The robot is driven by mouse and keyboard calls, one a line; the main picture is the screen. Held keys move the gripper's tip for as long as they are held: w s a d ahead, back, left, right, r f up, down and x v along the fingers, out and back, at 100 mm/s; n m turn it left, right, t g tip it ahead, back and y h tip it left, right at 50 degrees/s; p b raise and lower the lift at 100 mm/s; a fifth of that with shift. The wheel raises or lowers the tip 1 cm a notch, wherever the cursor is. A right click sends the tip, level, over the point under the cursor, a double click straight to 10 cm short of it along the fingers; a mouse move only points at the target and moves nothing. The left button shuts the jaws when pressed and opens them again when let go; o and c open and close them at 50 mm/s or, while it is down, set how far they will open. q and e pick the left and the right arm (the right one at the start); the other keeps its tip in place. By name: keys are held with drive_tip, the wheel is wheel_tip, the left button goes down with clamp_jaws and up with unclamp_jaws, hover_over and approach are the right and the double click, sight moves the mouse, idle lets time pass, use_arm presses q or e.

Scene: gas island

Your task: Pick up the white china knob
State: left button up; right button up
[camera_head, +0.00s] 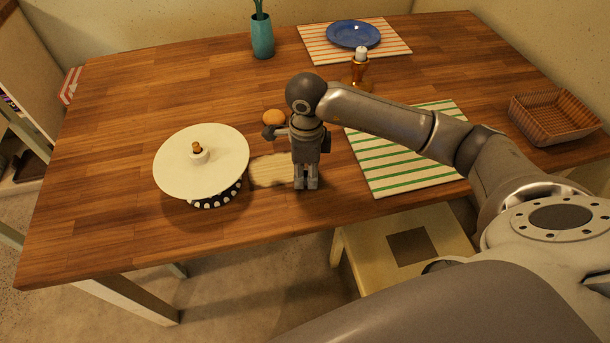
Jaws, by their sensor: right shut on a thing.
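My right gripper (306,186) points down over the front part of the wooden table, right of a pale wooden board. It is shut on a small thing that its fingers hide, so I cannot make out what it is. A white round lid or plate (180,178) lies at the left, on a dark bowl with white dots (216,200). A small white piece (200,157) with a brown top sits in the lid's middle; I cannot tell whether it is the china knob. My left gripper is not in view.
The pale board (268,172) and an orange-brown round thing (273,118) are near the gripper. A green-striped mat (405,160), candle holder (359,70), wicker basket (552,118), blue plate (353,34) and teal vase (262,37) stand around. The table's far left is clear.

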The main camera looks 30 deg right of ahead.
drive_tip(key=shift+r, duration=0.1)
drive_tip(key=shift+r, duration=0.25)
wheel_tip(320, 180, up, 2)
drive_tip(key=shift+r, duration=0.1)
drive_tip(key=s+a+r, duration=0.9)
drive_tip(key=a+r, duration=0.1)
drive_tip(key=shift+s+r, duration=0.1)
drive_tip(key=shift+s, duration=0.3)
